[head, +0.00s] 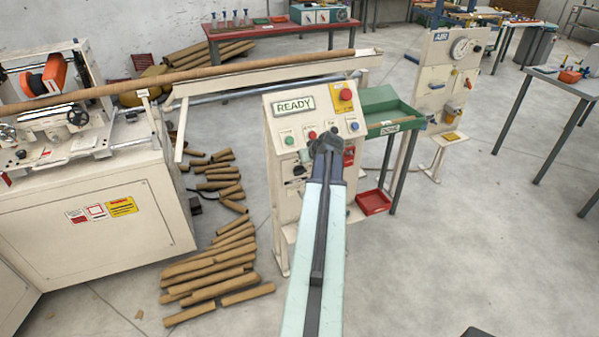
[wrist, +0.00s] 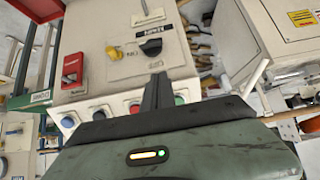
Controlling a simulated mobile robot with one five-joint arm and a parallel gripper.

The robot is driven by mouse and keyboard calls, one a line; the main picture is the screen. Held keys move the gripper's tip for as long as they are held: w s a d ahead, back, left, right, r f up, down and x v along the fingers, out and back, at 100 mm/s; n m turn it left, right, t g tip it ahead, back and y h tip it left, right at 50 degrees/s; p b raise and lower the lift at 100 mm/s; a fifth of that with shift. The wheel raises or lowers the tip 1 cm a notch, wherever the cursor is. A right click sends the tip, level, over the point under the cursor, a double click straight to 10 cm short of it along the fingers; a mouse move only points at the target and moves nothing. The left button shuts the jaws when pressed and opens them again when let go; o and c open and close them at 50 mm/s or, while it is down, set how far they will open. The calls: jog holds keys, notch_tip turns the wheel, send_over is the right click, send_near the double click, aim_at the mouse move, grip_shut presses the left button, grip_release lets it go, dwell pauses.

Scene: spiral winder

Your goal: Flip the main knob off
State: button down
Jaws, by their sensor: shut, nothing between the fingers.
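The cream control cabinet (head: 283,150) stands in the middle of the head view with a READY display. A black rotary knob (head: 299,171) is on its front face, below the sloped button panel. In the wrist view, which is turned about upside down, this knob (wrist: 151,47) sits beside a black label too small to read surely. A yellow piece (wrist: 113,51) is next to it. My gripper (head: 326,140) is shut and empty in front of the button panel. In the wrist view its fingertips (wrist: 160,80) point toward the knob, with a visible gap between them.
Blue, red and green buttons (wrist: 180,100) lie near my fingers. A red switch box (wrist: 73,70) is on the same face; a red emergency button (head: 346,94) tops the panel. A green-topped stand (head: 393,120) is right. Cardboard tubes (head: 215,275) cover the floor at left.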

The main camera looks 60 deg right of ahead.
jog(key=b, duration=0.8)
send_over(297, 172)
jog(key=s+a, duration=0.2)
notch_tip(297, 172, down, 8)
notch_tip(297, 172, down, 3)
jog(key=shift+d+r+b, duration=0.15)
jog(key=shift+r+b, duration=0.05)
jog(key=shift+b, duration=1.05)
jog(key=shift+f+b, duration=0.4)
jog(key=shift+r, duration=0.1)
jog(key=shift+s, duration=0.1)
